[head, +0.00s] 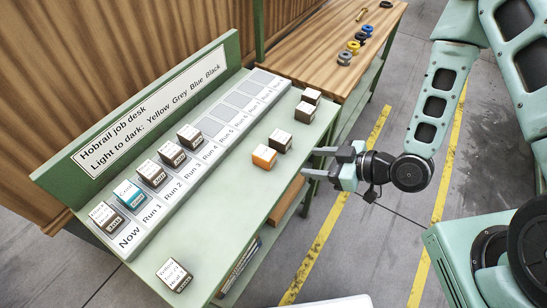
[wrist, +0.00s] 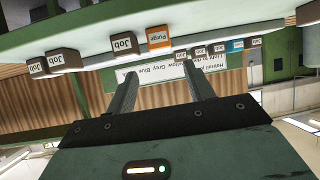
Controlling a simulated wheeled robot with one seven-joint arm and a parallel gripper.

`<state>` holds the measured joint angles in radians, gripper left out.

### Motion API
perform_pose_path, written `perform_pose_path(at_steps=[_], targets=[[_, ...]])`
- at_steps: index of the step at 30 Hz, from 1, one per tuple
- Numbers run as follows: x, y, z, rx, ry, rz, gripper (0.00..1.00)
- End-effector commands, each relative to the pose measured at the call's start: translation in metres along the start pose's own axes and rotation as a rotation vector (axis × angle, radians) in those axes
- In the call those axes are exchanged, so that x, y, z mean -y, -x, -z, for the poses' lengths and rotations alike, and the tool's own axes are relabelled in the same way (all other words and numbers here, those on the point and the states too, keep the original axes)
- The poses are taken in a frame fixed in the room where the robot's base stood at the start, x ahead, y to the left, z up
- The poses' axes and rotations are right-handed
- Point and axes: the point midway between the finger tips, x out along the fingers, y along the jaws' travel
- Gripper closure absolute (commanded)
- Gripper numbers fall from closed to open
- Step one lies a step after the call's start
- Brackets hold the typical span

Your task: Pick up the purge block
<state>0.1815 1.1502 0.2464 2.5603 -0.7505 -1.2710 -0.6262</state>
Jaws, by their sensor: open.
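The purge block (head: 264,157) is a small orange cube with a pale top, standing on the green desk near its right edge. In the wrist view the purge block (wrist: 159,38) shows its orange face with the word Purge, beyond my fingertips and roughly between them. My gripper (head: 313,163) is open and empty, to the right of the block and apart from it, at about the desk's right edge. Its two fingers also show in the wrist view (wrist: 160,72), with a clear gap between them.
A brown job block (head: 280,141) stands close behind the purge block. Two more brown blocks (head: 308,104) stand farther back. A sloped strip (head: 213,127) of labelled slots holds several blocks, one teal (head: 129,195). Another block (head: 174,275) stands at the front. Spools (head: 349,51) lie on a wooden bench behind.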

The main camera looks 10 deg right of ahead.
Motion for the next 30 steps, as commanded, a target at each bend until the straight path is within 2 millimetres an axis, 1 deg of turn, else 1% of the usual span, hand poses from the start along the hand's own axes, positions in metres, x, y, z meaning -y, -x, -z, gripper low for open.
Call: perform_pose_path(at_steps=[1, 3, 7, 12, 20, 26, 30], targets=[[0.001, 0.005, 0.003, -0.031, -0.014, -0.012, 0.47], [0.001, 0.007, 0.004, -0.064, -0.022, -0.025, 0.47], [0.000, 0.002, 0.003, -0.089, -0.023, -0.035, 0.47], [-0.001, -0.018, 0.001, -0.090, -0.020, -0.035, 0.47], [-0.002, -0.044, 0.003, -0.088, -0.020, -0.035, 0.47], [-0.003, -0.068, 0.006, -0.089, -0.020, -0.034, 0.47], [-0.005, -0.075, 0.007, -0.089, -0.021, -0.035, 0.47]])
